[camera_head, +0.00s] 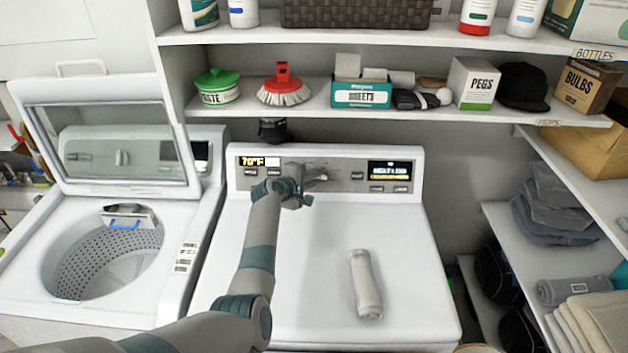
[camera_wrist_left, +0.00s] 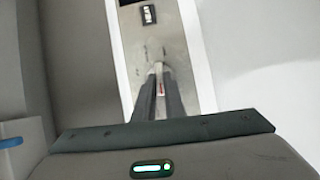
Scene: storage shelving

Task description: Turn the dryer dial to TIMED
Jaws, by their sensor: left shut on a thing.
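The dryer (camera_head: 310,235) is the white machine in the middle, with a grey control panel (camera_head: 350,183) along its back. The panel has a small display (camera_head: 252,161) reading 70°F at left and a lit display (camera_head: 389,171) at right, too small to read surely. My left gripper (camera_head: 318,176) reaches the panel between these displays. The left wrist view shows its two dark fingers (camera_wrist_left: 157,90) close together, shut on the light grey dial (camera_wrist_left: 158,67), which has a red mark below. The dial's labels and pointer cannot be read. My right gripper is in neither view.
A rolled grey towel (camera_head: 365,284) lies on the dryer top. An open washer (camera_head: 90,240) stands left. A shelf (camera_head: 330,112) with boxes, a brush and a tub hangs above the panel. Side shelves at right hold folded cloths (camera_head: 552,207).

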